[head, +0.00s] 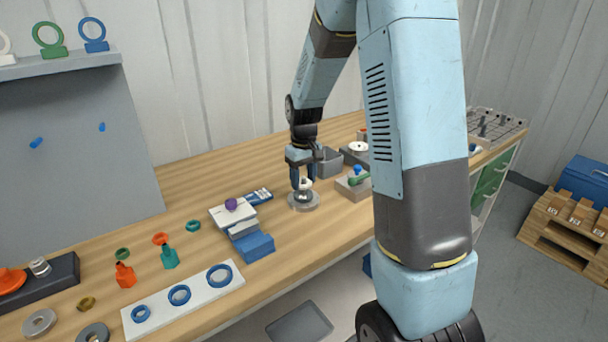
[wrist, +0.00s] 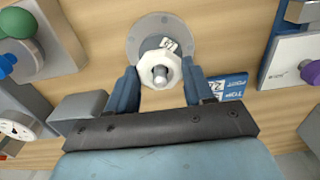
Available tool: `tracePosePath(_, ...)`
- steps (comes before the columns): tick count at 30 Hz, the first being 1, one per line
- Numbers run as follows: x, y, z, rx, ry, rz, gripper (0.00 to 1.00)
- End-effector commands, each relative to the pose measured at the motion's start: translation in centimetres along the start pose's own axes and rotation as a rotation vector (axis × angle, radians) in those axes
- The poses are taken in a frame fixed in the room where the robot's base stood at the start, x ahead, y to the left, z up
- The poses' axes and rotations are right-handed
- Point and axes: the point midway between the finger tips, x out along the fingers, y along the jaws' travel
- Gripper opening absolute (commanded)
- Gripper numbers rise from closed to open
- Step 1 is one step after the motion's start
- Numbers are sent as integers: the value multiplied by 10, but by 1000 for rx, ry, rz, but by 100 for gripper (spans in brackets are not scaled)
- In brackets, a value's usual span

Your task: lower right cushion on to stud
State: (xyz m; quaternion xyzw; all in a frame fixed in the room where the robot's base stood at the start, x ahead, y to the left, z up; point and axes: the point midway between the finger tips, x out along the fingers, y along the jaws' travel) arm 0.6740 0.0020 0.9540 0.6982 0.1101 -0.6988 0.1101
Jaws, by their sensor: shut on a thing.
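In the head view my gripper (head: 302,180) points straight down over the same grey base (head: 303,203) on the bench. The cushion (head: 306,184) shows small and white there. How far down the stud it sits, I cannot tell.
A grey block with green and blue knobs (head: 356,184) stands close to the right. A white and blue block with a purple knob (head: 232,212) and a blue card (head: 259,196) lie to the left. A grey bin (head: 329,163) is behind.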

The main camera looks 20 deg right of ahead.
Motion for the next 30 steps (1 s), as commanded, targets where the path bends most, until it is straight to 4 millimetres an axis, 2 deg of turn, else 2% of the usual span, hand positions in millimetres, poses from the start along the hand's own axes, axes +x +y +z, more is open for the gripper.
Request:
tracePosePath(12,3,0,0,0,0,0,24)
tracePosePath(13,3,0,0,0,0,0,54)
tracePosePath(15,2,0,0,-1,0,0,60)
tracePosePath(22,2,-1,0,-1,0,0,82)
tracePosePath(30,1,-1,0,-1,0,0,82)
